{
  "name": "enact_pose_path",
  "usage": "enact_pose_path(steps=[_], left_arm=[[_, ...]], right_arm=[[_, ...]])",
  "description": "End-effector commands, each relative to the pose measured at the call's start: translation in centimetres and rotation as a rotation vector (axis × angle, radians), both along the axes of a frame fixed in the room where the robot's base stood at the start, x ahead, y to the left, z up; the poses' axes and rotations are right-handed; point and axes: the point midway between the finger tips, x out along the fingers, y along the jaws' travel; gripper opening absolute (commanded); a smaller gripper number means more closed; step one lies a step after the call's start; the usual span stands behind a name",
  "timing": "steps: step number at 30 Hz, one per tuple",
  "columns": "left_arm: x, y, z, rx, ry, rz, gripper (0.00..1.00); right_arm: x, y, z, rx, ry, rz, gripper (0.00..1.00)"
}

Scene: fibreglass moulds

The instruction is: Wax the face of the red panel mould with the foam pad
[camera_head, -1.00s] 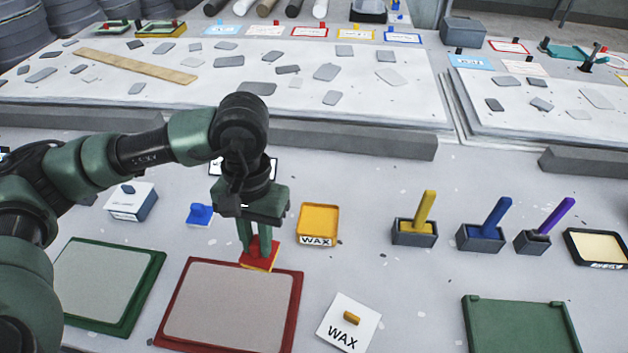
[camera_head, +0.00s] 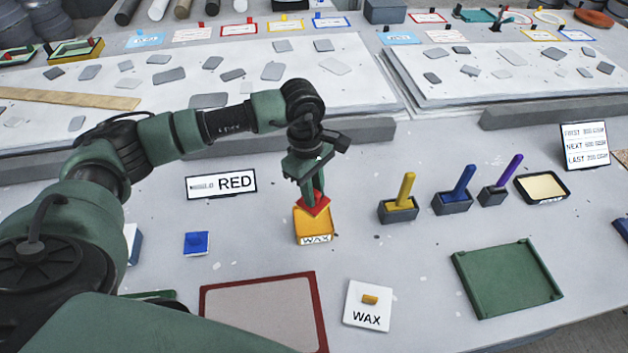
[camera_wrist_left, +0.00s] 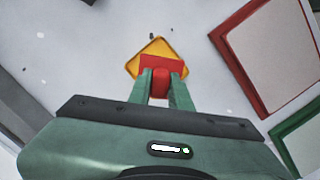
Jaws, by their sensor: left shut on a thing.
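My left gripper (camera_head: 310,192) is shut on the red foam pad (camera_head: 314,205), which is over the far part of the yellow wax tray (camera_head: 317,239). I cannot tell whether the pad touches the wax. In the left wrist view the gripper (camera_wrist_left: 160,90) grips the pad (camera_wrist_left: 160,66), with the tray's yellow corner (camera_wrist_left: 158,42) beyond it. The red panel mould (camera_head: 318,312), with a red rim and plain grey face, lies nearer and left of the tray. My arm hides part of it. The mould also shows in the left wrist view (camera_wrist_left: 235,65). My right gripper is not in view.
A white lid marked WAX (camera_head: 367,318) lies right of the red mould. A sign reading RED (camera_head: 221,184) stands behind. A blue pad (camera_head: 197,243) lies left. Yellow, blue and purple handles (camera_head: 406,187) stand in grey holders.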

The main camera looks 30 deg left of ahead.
Motion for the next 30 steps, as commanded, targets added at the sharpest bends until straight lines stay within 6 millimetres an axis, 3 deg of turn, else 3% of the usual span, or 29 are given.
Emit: enact_pose_path(steps=[3, 11, 21, 30], left_arm=[[0.4, 0.4, -0.4, 0.001, 0.002, 0.067, 0.00], [0.4, 0.5, -2.1, 0.002, 0.003, 0.070, 0.00], [0.4, 0.5, -5.6, 0.003, 0.004, 0.067, 0.00], [0.4, 0.4, -6.3, 0.001, 0.002, 0.066, 0.00]], right_arm=[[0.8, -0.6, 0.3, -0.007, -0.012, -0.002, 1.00], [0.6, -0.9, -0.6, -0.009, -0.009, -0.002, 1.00], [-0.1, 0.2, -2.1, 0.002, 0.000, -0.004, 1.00], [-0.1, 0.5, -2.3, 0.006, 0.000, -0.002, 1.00]])
